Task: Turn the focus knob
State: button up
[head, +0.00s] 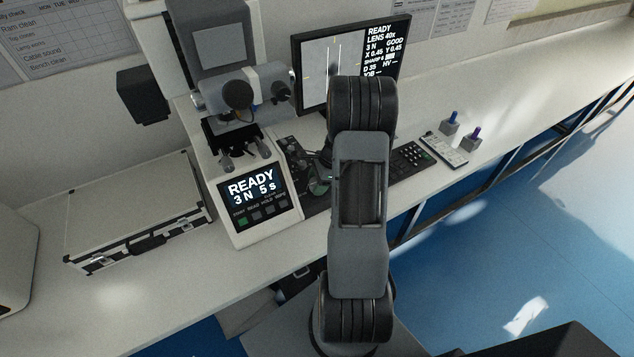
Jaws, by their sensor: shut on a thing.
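The hardness tester (212,140) stands at the left of the bench, its lit front display (251,187) reading READY, 3 N, 5 s. A dark control panel (292,157) lies just right of it, with small knobs and buttons. My arm runs up the middle of the picture and bends down over this panel. Only a dark part of my gripper (325,160) shows at the arm's left edge, low over the panel. It is shut on the focus knob, beside a small greenish round part (318,186). The fingertips and most of the knob are hidden.
A monitor (316,72) stands behind my arm. A silver case (138,210) lies left of the tester. The bench's front edge runs below, with blue floor beyond.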

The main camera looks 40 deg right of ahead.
jog(key=m, duration=0.2)
jog(key=m+t, duration=0.1)
jog(key=m, duration=0.1)
jog(key=shift+m+t+h, duration=0.3)
jog(key=shift+h, duration=0.1)
jog(key=shift+w+m+t+h+p, duration=0.1)
jog(key=shift+m+t+h+p, duration=0.25)
jog(key=shift+m, duration=0.9)
jog(key=shift+m+t+h+p, duration=0.15)
jog(key=shift+m+h+p, duration=0.3)
jog(key=shift+m, duration=0.8)
jog(key=o, duration=0.9)
jog(key=p+v, duration=0.1)
jog(key=v, duration=1.3)
jog(key=shift+a, duration=0.1)
